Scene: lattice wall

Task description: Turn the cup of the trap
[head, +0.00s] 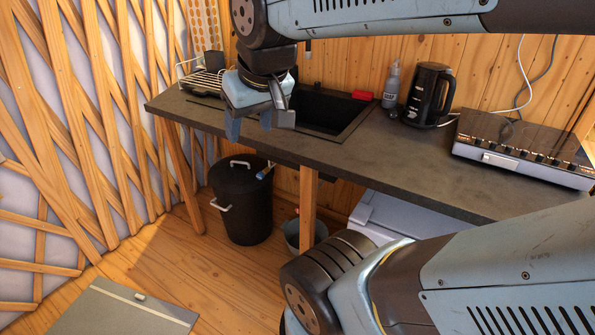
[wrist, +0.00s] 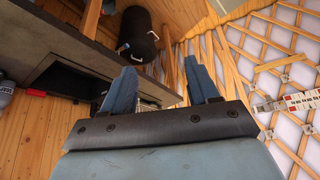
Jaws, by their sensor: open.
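The trap and its cup do not show in either view; the space under the sink is mostly hidden by the counter. The dark sink (head: 322,110) is set into the grey counter, and it also shows in the wrist view (wrist: 85,88). My gripper (head: 250,124) is open and empty, fingers pointing down, above the counter's front edge just left of the sink in the head view. In the wrist view my gripper (wrist: 162,70) shows two blue fingers spread apart with nothing between them.
Under the grey counter (head: 420,165) stand a black lidded bin (head: 241,205), a grey bucket (head: 304,236) and a wooden leg (head: 308,205). A kettle (head: 428,95), bottle (head: 391,86) and cooktop (head: 525,142) stand on top. Floor before the bin is clear; a flat grey panel (head: 120,312) lies front left.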

